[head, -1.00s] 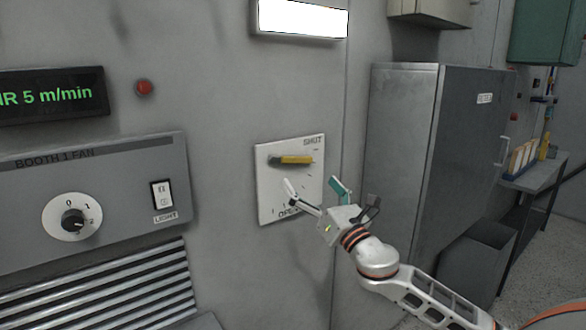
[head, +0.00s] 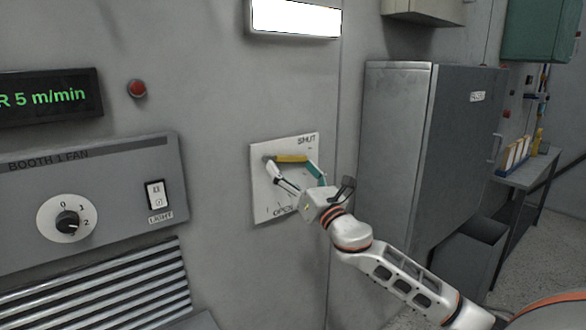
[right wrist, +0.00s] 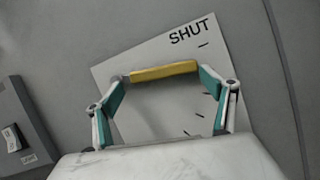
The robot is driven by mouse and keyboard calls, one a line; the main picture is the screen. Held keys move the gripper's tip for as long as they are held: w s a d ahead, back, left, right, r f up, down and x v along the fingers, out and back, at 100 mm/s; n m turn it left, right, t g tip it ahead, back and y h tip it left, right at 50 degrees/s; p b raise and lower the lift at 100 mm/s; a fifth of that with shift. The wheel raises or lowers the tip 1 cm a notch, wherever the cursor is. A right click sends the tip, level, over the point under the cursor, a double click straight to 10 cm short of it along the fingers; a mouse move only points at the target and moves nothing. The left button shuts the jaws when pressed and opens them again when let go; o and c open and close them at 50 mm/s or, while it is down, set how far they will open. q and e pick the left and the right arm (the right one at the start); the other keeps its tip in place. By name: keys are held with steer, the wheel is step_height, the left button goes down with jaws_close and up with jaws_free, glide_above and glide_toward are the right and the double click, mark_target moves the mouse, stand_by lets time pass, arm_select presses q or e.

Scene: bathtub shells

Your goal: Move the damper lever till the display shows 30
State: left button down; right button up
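The damper lever has a yellow handle (head: 291,158) lying about level near the SHUT mark on its white plate (head: 262,208). In the right wrist view the yellow handle (right wrist: 163,71) lies between the two fingertips of my right gripper (right wrist: 165,76). In the head view my right gripper (head: 294,168) is at the plate with its fingers spread, one at each end of the handle. I cannot tell whether the fingers touch it. The green display (head: 42,98) at the upper left reads "R 5 m/min", its left part cut off. My left gripper is out of view.
A booth fan panel (head: 110,160) with a knob (head: 67,222) and a light switch (head: 155,194) is left of the plate. A red button (head: 137,89) is above it. A grey cabinet (head: 395,150) stands to the right, with a shelf table (head: 528,167) beyond.

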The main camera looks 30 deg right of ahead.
steer(key=c, duration=0.4)
steer(key=shift+a+f+m+h+p, duration=0.15)
steer(key=shift+m+h+p, duration=0.25)
steer(key=shift+m, duration=0.3)
steer(key=shift+a+f+m+h+p, duration=0.15)
steer(key=shift+m+h+p, duration=0.25)
steer(key=shift+m, duration=0.3)
steer(key=shift+a+f+m+g+h+p, duration=0.2)
steer(key=shift+f+m+h+p, duration=0.15)
steer(key=shift+m, duration=0.4)
steer(key=shift+a+f+m+g+h+p, duration=0.1)
steer(key=shift+f+m+g+h+p, duration=0.2)
steer(key=shift+m, duration=0.45)
steer(key=o, duration=1.6)
steer(key=shift+a, duration=0.1)
steer(key=v, duration=1.2)
